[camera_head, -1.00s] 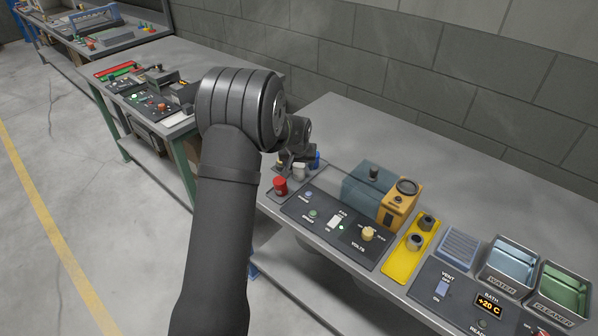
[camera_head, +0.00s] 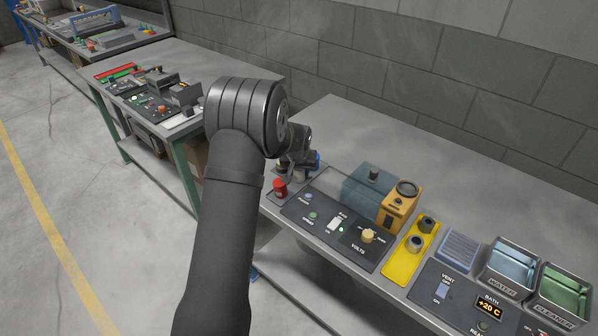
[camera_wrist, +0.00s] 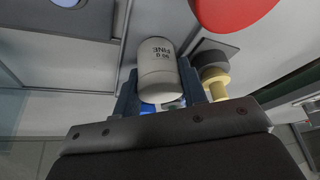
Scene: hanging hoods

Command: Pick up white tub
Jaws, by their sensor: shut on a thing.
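The white tub (camera_wrist: 160,72) shows in the wrist view, with dark lettering that appears upside down. My gripper (camera_wrist: 158,88) has a blue-grey finger on each side of it and is shut on it. In the head view my gripper (camera_head: 294,166) is over the near left corner of the right bench, and the tub is mostly hidden there. I cannot tell whether the tub is clear of the surface.
A red button (camera_head: 280,188) stands close in front of my gripper. A blue item (camera_head: 317,159) is just right of it. A black and yellow item (camera_wrist: 214,78) is beside the tub. A control panel (camera_head: 325,215) and a teal box (camera_head: 368,188) lie to the right.

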